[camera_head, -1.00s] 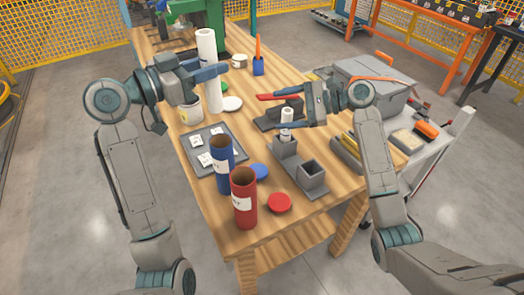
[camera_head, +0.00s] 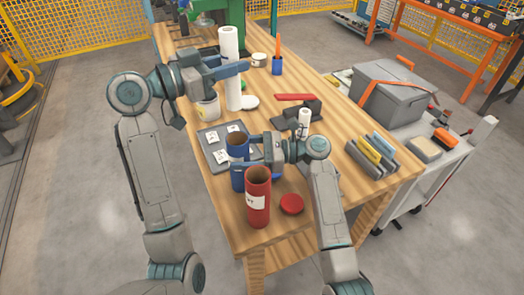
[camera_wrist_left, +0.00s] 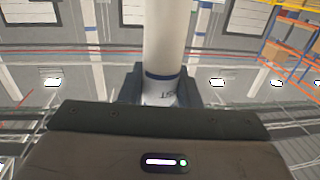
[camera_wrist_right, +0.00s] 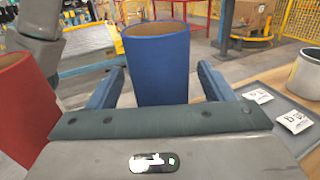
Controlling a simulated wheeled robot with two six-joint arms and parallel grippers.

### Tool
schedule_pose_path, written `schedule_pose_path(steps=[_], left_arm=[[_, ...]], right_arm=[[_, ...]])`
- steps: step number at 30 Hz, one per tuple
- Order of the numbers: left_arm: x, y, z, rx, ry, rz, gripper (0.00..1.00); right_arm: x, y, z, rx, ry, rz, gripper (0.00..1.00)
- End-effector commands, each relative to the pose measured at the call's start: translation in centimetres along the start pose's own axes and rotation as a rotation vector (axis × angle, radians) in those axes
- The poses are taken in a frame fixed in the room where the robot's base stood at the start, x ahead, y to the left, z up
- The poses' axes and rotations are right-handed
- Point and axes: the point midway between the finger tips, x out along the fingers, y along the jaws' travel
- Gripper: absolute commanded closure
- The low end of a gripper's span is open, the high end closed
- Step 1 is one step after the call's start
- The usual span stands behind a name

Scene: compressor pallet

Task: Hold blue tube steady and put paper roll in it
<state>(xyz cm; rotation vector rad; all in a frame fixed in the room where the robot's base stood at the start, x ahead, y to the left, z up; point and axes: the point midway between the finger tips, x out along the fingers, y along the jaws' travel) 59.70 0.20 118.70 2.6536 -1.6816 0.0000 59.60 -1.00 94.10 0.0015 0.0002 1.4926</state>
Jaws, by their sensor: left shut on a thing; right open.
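The white paper roll (camera_head: 229,45) stands upright in my left gripper (camera_head: 236,69), which is shut on it above the table. In the left wrist view the roll (camera_wrist_left: 165,38) rises between the fingers, with a blue band and a printed label low on it. The blue tube (camera_head: 237,150) stands upright on the table with its open end up. My right gripper (camera_head: 243,154) is open, with a finger on either side of the tube. In the right wrist view the tube (camera_wrist_right: 158,62) is between the blue fingers, with gaps on both sides.
A red tube (camera_head: 257,200) stands close beside the blue one, with a red lid (camera_head: 291,204) to its right. A grey tray (camera_head: 213,158) with labelled packets lies behind the blue tube. A white cup (camera_head: 208,108) stands near the roll.

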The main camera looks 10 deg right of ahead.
Motion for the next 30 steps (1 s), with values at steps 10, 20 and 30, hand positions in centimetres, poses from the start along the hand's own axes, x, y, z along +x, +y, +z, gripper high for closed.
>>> schedule_pose_path(steps=[10,20,30], left_arm=[[0.0,0.0,0.0,0.0,0.0,0.0,0.97],[0.0,0.0,0.0,0.0,0.0,0.0,0.97],[0.0,0.0,0.3,-0.001,0.0,0.0,0.97]], right_arm=[[2.9,0.0,0.0,-0.001,0.001,-0.001,0.26],[2.9,0.0,0.0,-0.001,0.002,-0.001,0.42],[2.9,0.0,0.0,-0.001,0.002,-0.001,0.74]])
